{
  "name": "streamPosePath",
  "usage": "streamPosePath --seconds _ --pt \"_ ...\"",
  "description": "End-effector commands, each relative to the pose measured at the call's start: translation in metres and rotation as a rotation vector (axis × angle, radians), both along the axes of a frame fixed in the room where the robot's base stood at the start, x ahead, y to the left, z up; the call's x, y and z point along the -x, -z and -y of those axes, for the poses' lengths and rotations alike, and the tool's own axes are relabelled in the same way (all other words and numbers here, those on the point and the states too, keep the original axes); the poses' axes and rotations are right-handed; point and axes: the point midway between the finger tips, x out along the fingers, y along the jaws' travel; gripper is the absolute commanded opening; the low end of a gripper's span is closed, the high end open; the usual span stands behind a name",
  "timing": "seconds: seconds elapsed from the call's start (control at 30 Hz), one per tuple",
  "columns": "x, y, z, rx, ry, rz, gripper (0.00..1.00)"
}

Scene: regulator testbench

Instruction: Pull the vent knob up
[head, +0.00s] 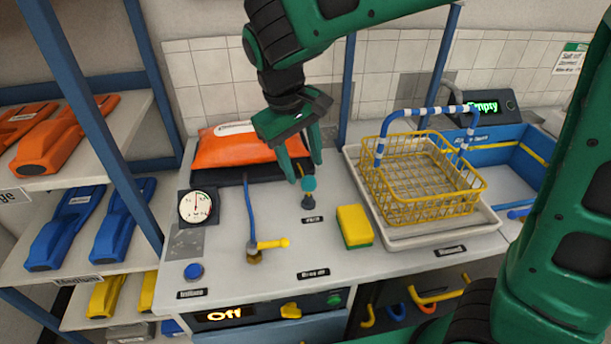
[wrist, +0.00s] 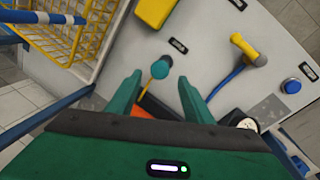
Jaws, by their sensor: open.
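The vent knob (head: 309,185) is a small teal round cap on a dark stem, standing upright on the grey bench top behind a black label too small to read. It also shows in the wrist view (wrist: 162,67). My gripper (head: 305,172) hangs over the bench with its green fingers pointing down, just above and behind the knob. In the wrist view my gripper (wrist: 160,80) is open, with a finger on either side of the knob in the picture. I see gaps there and no clear contact. Nothing is held.
A yellow sponge (head: 354,226) and a yellow wire basket (head: 425,185) on a white tray lie to the right. A yellow-handled valve (head: 268,244) with a blue hose and a round gauge (head: 196,206) are left. An orange bag (head: 235,147) lies behind.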

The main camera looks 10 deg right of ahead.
Motion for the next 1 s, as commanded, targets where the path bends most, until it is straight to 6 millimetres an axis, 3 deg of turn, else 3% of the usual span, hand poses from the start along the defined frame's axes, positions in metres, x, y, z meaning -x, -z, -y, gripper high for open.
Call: streamPosePath --seconds 0.1,0.3,0.7,0.77,0.9,1.0 --pt "-0.001 0.020 0.005 0.003 0.002 -0.003 0.47" --pt "-0.004 0.042 0.011 0.002 0.004 -0.002 0.47" --pt "-0.005 0.049 0.011 0.000 0.003 0.001 0.47" --pt "-0.005 0.049 0.011 0.000 0.003 0.001 0.37" --pt "-0.005 0.049 0.011 0.000 0.003 0.001 0.04" --pt "-0.005 0.049 0.011 0.000 0.003 0.001 0.00"
